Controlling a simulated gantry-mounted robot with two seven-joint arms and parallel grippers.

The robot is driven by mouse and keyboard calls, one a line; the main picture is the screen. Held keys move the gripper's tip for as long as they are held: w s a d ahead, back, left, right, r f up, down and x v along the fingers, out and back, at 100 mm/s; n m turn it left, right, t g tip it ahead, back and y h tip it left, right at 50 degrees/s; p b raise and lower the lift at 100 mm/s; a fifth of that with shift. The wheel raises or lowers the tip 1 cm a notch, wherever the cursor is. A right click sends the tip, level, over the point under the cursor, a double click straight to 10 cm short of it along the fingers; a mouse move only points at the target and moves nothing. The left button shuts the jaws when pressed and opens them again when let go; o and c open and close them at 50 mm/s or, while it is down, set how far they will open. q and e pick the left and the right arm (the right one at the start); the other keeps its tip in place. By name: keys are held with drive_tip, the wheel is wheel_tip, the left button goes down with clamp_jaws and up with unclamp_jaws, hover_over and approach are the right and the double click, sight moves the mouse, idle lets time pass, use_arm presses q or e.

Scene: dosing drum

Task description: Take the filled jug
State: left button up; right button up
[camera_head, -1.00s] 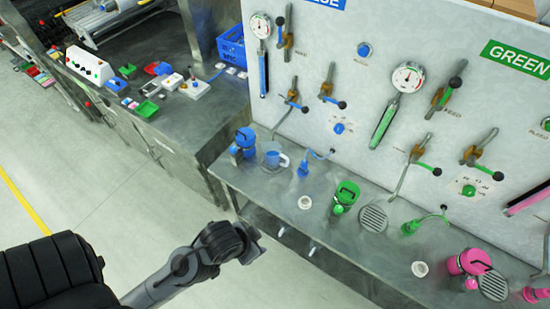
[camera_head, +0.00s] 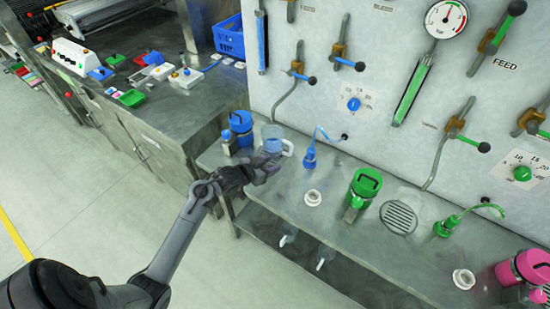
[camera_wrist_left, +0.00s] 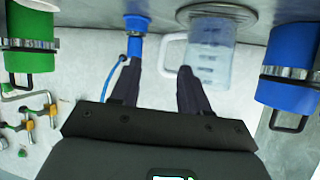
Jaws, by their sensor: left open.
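The jug (camera_head: 271,136) is a clear, bluish measuring jug with a pale handle. It stands on the steel bench near the blue drum, and liquid-like blue tint shows in it. In the left wrist view, which is upside down, the jug (camera_wrist_left: 211,52) has its white handle (camera_wrist_left: 170,55) just ahead of the fingertips, towards the right finger. My left gripper (camera_head: 268,166) is open, in front of the jug and partly over its lower part; it shows in the wrist view (camera_wrist_left: 159,68) with empty jaws. Whether a finger touches the jug is unclear. My right gripper is out of view.
A blue drum (camera_head: 240,126) stands left of the jug and a blue nozzle (camera_head: 311,152) right of it. A green drum (camera_head: 363,188), a drain grate (camera_head: 399,217) and a pink drum (camera_head: 521,269) stand farther right. The valve panel (camera_head: 400,130) rises behind.

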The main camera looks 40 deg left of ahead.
sight(290, 151)
use_arm(q)
drive_tip(key=shift+t, duration=0.5)
drive_tip(key=w, duration=0.2)
drive_tip(key=w+b, duration=0.1)
drive_tip(key=w, duration=0.1)
drive_tip(key=w+b, duration=0.1)
drive_tip(key=w, duration=0.2)
drive_tip(key=shift+a+f, duration=0.25)
drive_tip(key=shift+f, duration=0.05)
drive_tip(key=shift+b+x, duration=0.4)
drive_tip(key=shift+x, duration=0.5)
drive_tip(key=shift+b+x, duration=0.4)
drive_tip(key=shift+x, duration=1.7)
drive_tip(key=shift+s+a+f, duration=0.1)
drive_tip(key=shift+f, duration=0.05)
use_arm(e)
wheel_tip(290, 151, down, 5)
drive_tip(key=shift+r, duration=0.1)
use_arm(q)
clamp_jaws()
